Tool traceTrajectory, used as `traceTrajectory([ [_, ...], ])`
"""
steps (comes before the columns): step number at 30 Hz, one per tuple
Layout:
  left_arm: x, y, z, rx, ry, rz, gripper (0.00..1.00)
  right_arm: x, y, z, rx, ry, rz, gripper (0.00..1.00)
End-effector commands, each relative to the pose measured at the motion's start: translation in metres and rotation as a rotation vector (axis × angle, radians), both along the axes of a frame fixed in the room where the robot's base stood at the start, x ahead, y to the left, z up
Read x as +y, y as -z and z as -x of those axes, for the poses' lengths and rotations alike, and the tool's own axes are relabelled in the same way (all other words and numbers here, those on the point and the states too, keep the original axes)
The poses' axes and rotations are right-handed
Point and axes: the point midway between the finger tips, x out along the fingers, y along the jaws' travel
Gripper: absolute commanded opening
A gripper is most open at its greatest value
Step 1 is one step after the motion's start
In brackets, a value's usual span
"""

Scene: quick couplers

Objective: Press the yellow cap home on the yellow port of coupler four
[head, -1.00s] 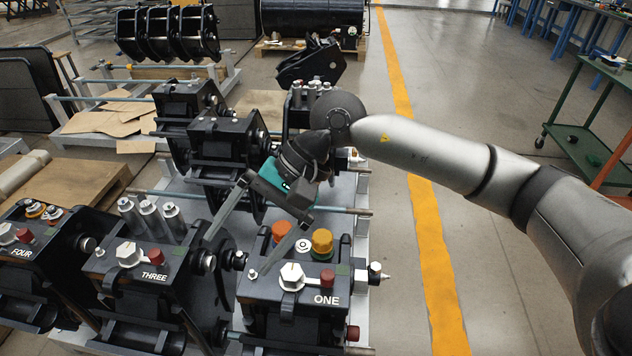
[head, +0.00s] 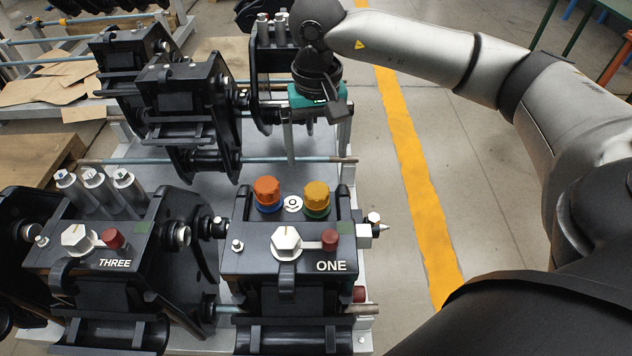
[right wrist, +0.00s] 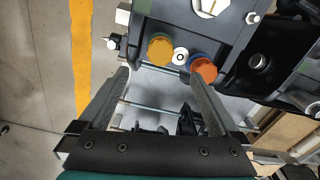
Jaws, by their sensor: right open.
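In the head view, the yellow cap (head: 316,194) sits over a green ring on top of the coupler labelled ONE (head: 262,262). An orange cap (head: 266,191) stands over a blue ring to its left. My right gripper (head: 317,148) is open and empty, pointing down behind the two caps and apart from them. The right wrist view shows the yellow cap (right wrist: 160,50) just beyond the spread fingers, and the orange cap (right wrist: 204,70) close to one fingertip. Coupler four's label and yellow port are not in view. My left gripper is not in view.
The coupler labelled THREE (head: 75,262) stands left of ONE, with several upright metal fittings (head: 95,188) behind its knob. More black couplers (head: 175,100) stand behind. A blue-grey rail (head: 230,161) crosses behind the caps. Open floor with a yellow line (head: 410,170) lies right.

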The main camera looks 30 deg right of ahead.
Motion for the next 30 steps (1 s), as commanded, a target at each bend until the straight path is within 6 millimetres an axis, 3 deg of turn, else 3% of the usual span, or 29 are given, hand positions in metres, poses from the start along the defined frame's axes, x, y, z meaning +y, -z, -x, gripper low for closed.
traceTrajectory([
  [3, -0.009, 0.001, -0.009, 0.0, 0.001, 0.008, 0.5, 0.0, 0.023, 0.001, 0.003, 0.0, 0.0, 0.99],
  [18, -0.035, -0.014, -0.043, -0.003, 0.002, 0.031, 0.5, 0.0, 0.096, 0.0, 0.002, 0.0, -0.001, 0.99],
  [30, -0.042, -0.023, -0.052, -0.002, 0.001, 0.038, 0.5, 0.001, 0.116, 0.0, -0.001, 0.0, -0.002, 0.99],
])
